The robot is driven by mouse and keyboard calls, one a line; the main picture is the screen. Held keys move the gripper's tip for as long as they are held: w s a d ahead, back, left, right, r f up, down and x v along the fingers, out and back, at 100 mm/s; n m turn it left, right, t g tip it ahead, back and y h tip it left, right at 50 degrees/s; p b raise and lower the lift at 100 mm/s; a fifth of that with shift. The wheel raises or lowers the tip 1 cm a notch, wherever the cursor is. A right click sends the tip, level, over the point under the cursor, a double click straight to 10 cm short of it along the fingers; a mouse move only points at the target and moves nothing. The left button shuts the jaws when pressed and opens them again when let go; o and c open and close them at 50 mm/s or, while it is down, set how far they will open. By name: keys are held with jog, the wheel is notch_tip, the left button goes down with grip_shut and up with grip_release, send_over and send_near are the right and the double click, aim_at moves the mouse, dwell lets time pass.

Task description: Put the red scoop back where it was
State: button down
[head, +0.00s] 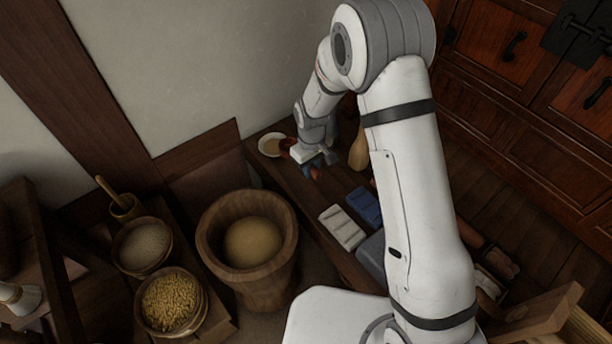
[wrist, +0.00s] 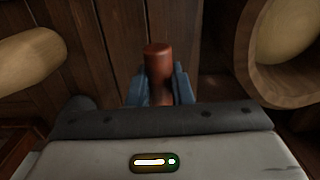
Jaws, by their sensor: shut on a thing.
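My gripper (head: 312,172) is low over the dark wooden bench at the wall, beyond the big mortar. In the wrist view its blue fingers (wrist: 160,88) are shut on a reddish-brown, round-ended rod, which looks like the handle of the red scoop (wrist: 158,62). The scoop's bowl is hidden in the wrist view. In the head view a little red shows between the fingers. A dark red piece (head: 287,147) shows beside a small bowl (head: 270,145) with pale contents, left of my gripper. I cannot tell whether it belongs to the scoop.
A wooden mortar (head: 211,232) holding a pale mass stands nearer; it shows at right in the wrist view (wrist: 254,85). A tan, gourd-like thing (head: 358,153) stands right of my gripper. White (head: 342,227) and blue blocks (head: 364,206) lie nearby. Grain bowls (head: 170,302) stand left.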

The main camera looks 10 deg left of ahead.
aim_at(313, 190)
jog(key=f, duration=0.2)
jog(key=f+b, duration=0.1)
jog(key=f, duration=0.5)
jog(key=shift+w+d+f+b, duration=0.1)
jog(key=shift+w+d+b, duration=0.1)
jog(key=shift+d+b, duration=0.15)
jog(key=shift+f, duration=0.2)
jog(key=c, duration=1.3)
grip_release()
jog(key=shift+r, duration=0.1)
notch_tip(313, 190, up, 12)
jog(key=p, duration=0.3)
jog(key=shift+a+r, duration=0.1)
jog(key=shift+r, duration=0.05)
